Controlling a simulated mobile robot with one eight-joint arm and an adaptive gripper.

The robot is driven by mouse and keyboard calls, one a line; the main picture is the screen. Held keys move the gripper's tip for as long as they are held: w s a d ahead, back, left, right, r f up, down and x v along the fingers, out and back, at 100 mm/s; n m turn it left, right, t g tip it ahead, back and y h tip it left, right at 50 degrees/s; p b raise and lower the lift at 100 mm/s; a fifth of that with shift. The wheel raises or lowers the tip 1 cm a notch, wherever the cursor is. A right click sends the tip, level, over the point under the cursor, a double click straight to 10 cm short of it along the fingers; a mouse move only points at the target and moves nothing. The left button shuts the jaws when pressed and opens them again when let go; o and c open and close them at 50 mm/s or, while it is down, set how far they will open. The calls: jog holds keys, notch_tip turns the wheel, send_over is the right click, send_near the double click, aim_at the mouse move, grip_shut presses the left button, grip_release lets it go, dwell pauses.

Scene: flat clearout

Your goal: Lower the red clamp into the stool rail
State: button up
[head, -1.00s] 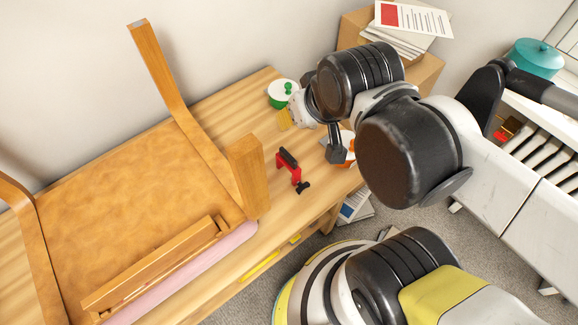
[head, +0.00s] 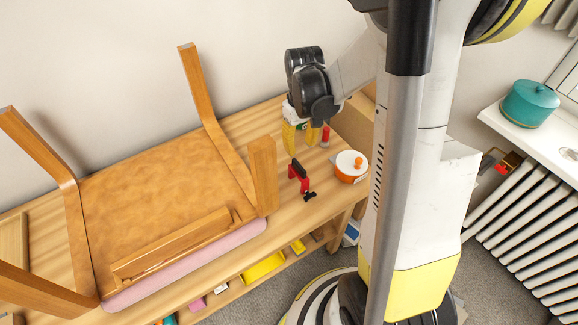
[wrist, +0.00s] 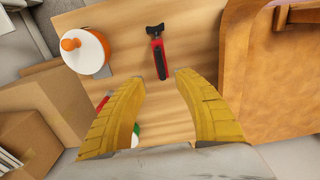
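The red clamp (head: 298,178) with black parts stands on the wooden bench, right of the upturned stool's near leg. It also shows in the wrist view (wrist: 157,58), just beyond my fingertips. The wooden stool (head: 150,185) lies upside down on the bench, its rail (head: 170,247) along the near side above a pink edge. The stool also shows at the right of the wrist view (wrist: 270,70). My gripper (head: 301,150), with yellow fingers, is behind the clamp. In the wrist view my gripper (wrist: 160,80) is open and empty, its fingers apart.
An orange pot with a white lid (head: 350,166) stands right of the clamp, and a red cylinder (head: 325,136) behind it. A cardboard box (head: 350,125) is at the bench's right end. The stool's near leg (head: 263,175) rises close left of the clamp.

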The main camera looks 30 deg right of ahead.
aim_at(299, 165)
notch_tip(299, 165, down, 4)
jog(key=shift+f+b, duration=0.1)
jog(key=shift+b, duration=0.6)
notch_tip(299, 165, down, 6)
jog(key=b, duration=0.3)
jog(key=shift+r, duration=0.35)
grip_shut()
